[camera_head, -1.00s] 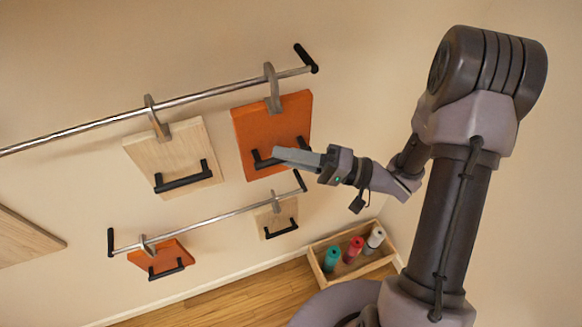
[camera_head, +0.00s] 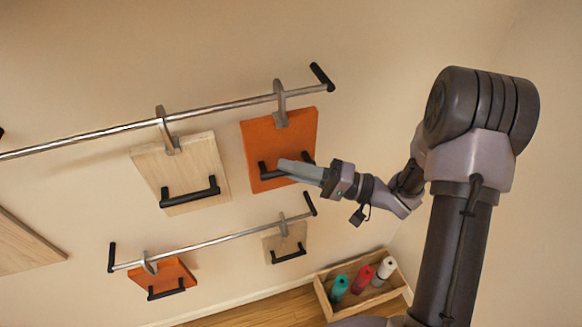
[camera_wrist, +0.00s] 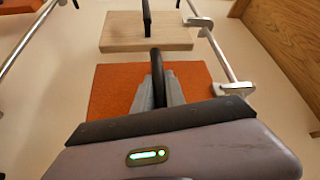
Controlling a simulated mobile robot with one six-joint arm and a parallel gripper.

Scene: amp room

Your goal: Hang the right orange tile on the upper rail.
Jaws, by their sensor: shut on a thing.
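The right orange tile (camera_head: 262,138) is at the right part of the upper rail (camera_head: 225,106). Its grey hook (camera_head: 280,105) overlaps the rail in the head view; whether it bears on the rail I cannot tell for sure. My gripper (camera_head: 287,167) is shut on the tile's black handle (camera_head: 264,173). In the wrist view the handle (camera_wrist: 157,75) stands between my fingers (camera_wrist: 158,92), with the orange tile (camera_wrist: 108,85) behind.
A wooden tile (camera_head: 180,165) hangs to the left on the upper rail. The lower rail (camera_head: 215,242) carries a smaller orange tile (camera_head: 165,279) and a small wooden tile (camera_head: 290,240). A wooden box (camera_head: 325,298) with several coloured rolls stands on the floor.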

